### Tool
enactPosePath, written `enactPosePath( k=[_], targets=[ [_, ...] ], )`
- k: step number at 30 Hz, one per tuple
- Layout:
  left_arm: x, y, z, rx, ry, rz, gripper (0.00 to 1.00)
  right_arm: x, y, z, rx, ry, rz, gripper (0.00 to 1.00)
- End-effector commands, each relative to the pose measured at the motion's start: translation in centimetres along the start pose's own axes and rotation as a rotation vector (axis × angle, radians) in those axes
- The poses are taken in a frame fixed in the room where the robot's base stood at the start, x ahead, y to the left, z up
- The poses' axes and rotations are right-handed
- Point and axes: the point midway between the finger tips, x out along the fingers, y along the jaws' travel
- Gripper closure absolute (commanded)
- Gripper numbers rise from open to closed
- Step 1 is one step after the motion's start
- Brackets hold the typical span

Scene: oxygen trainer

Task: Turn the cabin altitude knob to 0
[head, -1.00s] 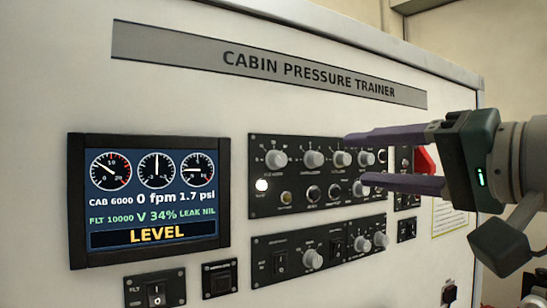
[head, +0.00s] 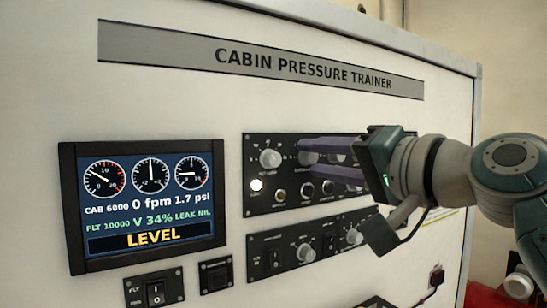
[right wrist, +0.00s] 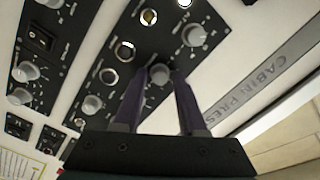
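The trainer's upper black knob panel (head: 258,205) carries a row of grey knobs. The second knob from the left (head: 306,158) has a label too small to read surely; I take it as the cabin altitude knob. My right gripper (head: 308,157) comes in from the right with its two purple fingers apart, one above and one below this knob. In the right wrist view a grey knob (right wrist: 159,73) shows between the fingertips; contact cannot be told. The display (head: 148,205) reads CAB 6000, FLT 10000, 0 fpm, 1.7 psi, LEVEL. My left gripper is out of view.
A neighbouring knob (head: 270,157) sits left of the fingers and also shows in the right wrist view (right wrist: 193,34). Below are a lit white lamp (head: 256,185), small round buttons and a lower knob panel (head: 258,272). My right gripper hides the upper panel's right part.

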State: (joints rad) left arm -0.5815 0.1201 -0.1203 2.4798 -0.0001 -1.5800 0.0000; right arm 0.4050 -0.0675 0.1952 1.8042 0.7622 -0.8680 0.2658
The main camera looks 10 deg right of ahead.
Motion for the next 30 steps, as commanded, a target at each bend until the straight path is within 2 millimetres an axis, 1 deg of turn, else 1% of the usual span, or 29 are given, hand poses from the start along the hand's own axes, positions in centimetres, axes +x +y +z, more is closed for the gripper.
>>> enactPosePath(
  k=[1, 2, 10, 23, 30],
  targets=[
    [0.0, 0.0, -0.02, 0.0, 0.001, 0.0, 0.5, -0.01, 0.01, 0.0, 0.0, 0.0, 0.0, 0.66],
    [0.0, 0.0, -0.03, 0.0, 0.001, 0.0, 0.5, -0.01, 0.01, 0.0, 0.0, 0.0, 0.0, 0.7],
    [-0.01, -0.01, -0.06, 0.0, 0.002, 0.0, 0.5, -0.03, 0.02, 0.0, 0.0, 0.0, 0.001, 1.0],
    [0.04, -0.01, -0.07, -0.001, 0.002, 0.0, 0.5, -0.04, 0.05, -0.01, -0.007, 0.0, 0.001, 1.0],
    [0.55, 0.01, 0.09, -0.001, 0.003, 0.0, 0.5, -0.05, 0.15, 0.04, -0.081, -0.003, 0.005, 1.0]
  ],
)
